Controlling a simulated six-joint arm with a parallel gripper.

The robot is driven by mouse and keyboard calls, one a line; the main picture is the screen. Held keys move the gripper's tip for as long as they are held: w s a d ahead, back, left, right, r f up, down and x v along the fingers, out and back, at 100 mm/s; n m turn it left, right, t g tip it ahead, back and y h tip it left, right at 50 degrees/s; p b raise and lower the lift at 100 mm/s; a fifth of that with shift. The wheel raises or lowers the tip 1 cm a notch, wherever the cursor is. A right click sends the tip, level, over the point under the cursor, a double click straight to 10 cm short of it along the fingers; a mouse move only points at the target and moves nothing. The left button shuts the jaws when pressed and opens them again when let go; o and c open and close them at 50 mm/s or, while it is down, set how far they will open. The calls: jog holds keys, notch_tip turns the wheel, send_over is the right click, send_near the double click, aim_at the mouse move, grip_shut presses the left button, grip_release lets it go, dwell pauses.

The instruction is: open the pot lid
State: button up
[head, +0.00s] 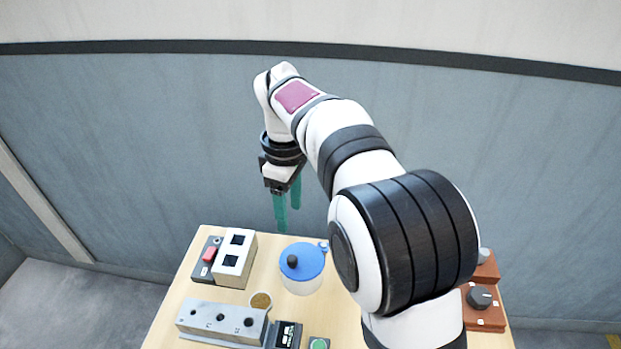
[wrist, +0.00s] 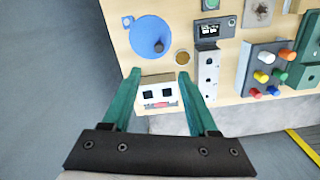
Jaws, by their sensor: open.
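The pot (head: 302,285) is white with a blue lid (head: 307,262) and a dark round knob (head: 292,261) on top. The lid sits on the pot, near the far middle of the table. In the wrist view the blue lid (wrist: 152,35) shows from above, its dark knob (wrist: 160,47) off-centre. My gripper (head: 287,228) has green fingers, is open and empty, and hangs above the far side of the table, apart from the pot. In the wrist view the gripper (wrist: 155,80) frames the white box, with the lid beyond its fingertips.
A white box (head: 236,258) with two dark openings and a red-buttoned part (head: 208,255) stand left of the pot. A small brown round cup (head: 261,300) and a grey block with holes (head: 222,321) lie nearer. A panel with coloured knobs (wrist: 268,70) shows in the wrist view.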

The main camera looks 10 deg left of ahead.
aim_at(292, 258)
notch_tip(292, 258, down, 16)
jog(key=shift+w+a+r, duration=0.1)
grip_shut()
dwell(0.4)
dwell(1.1)
